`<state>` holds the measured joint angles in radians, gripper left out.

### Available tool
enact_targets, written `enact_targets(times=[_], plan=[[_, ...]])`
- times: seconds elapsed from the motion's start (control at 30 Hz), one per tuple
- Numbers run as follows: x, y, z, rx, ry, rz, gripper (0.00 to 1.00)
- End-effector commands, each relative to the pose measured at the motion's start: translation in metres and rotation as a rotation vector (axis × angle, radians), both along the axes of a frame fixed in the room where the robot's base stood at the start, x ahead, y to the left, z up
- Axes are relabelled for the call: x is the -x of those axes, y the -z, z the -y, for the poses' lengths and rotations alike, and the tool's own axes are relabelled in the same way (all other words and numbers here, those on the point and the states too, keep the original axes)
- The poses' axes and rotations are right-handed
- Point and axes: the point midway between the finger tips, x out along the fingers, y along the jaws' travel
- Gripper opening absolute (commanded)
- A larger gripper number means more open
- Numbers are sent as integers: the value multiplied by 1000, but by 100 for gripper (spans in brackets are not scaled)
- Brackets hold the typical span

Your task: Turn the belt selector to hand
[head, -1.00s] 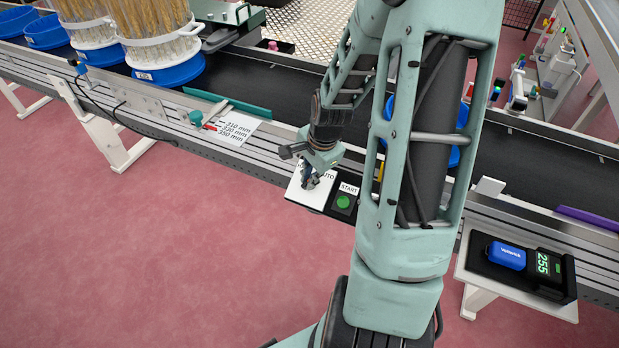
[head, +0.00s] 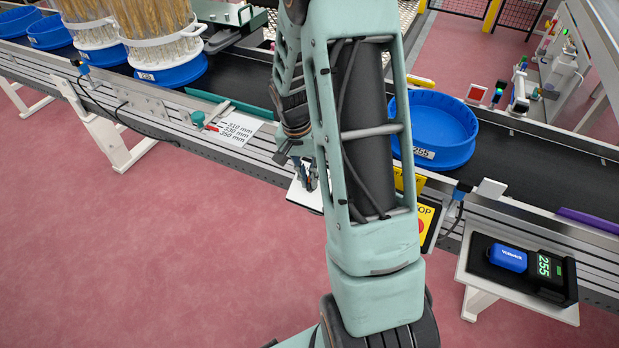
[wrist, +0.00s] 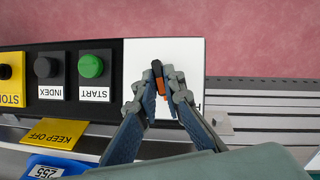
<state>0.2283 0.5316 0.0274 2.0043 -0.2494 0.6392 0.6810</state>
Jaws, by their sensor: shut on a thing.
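The belt selector (wrist: 157,69) is a small black knob with an orange mark, on a white plate (wrist: 136,52) at the end of the black control panel. In the wrist view my gripper (wrist: 158,88) is shut on the knob, one finger on each side. The knob's bar runs nearly up and down the picture, slightly tilted. The plate's lettering is almost all hidden by the fingers; only part of one letter shows at its right edge. In the head view my gripper (head: 308,180) is at the white plate (head: 299,196), and the knob is hidden.
Beside the plate are the green START button (wrist: 90,66), the black INDEX button (wrist: 46,67) and the yellow STOP plate (wrist: 10,86). A yellow KEEP OFF sign (wrist: 52,132) lies behind them. A blue tub (head: 436,130) marked 255 stands on the belt.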

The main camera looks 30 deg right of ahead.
Motion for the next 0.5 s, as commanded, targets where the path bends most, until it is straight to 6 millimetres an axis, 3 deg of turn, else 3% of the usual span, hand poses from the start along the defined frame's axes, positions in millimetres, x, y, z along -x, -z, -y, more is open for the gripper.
enact_targets(times=[0.5], plan=[[-2, 1, -3, 79, -226, -101, 0]])
